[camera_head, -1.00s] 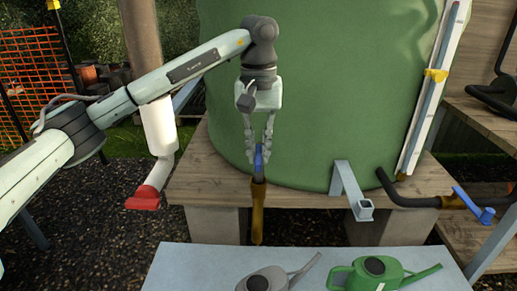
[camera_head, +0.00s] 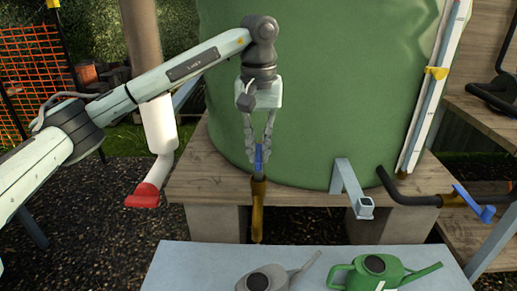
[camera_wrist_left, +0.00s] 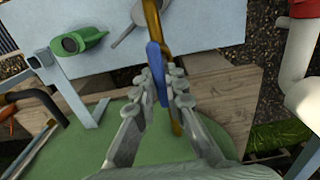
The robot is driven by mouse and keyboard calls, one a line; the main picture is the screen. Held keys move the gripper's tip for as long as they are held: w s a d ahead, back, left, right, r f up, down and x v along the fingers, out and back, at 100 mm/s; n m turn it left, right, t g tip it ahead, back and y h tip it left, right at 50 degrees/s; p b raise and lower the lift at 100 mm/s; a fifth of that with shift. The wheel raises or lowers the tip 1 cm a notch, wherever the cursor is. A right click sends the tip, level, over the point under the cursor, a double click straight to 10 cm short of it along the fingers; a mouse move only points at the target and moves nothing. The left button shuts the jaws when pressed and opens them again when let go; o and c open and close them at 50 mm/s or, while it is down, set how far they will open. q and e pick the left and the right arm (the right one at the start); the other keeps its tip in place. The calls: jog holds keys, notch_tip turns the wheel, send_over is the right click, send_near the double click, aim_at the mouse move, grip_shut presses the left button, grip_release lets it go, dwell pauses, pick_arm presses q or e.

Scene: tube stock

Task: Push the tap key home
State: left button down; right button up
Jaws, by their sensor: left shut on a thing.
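The blue tap key (camera_head: 259,157) stands nearly upright on top of a brass tap (camera_head: 257,205) at the front of the green tank (camera_head: 310,95). My left gripper (camera_head: 260,148) reaches down from above, its fingers closed on the key. In the left wrist view the blue key (camera_wrist_left: 156,72) lies between the fingertips (camera_wrist_left: 165,84), with the brass tap (camera_wrist_left: 153,22) beyond. The fingers hide part of the key, and I cannot tell how deep it sits. My right gripper is not in view.
A grey watering can (camera_head: 268,281) and a green one (camera_head: 375,277) stand on the pale table (camera_head: 190,262) in front. A metal bracket (camera_head: 348,187) and a second blue-handled tap (camera_head: 474,203) are to the right. A white pipe with a red end (camera_head: 142,196) is left.

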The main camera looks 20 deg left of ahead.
pick_arm(q)
jog(key=shift+f+b, duration=0.5)
jog(key=shift+f, duration=0.2)
jog(key=shift+r, duration=0.1)
dwell(0.5)
jog(key=c, duration=1.5)
grip_release()
notch_tip(320, 180, up, 12)
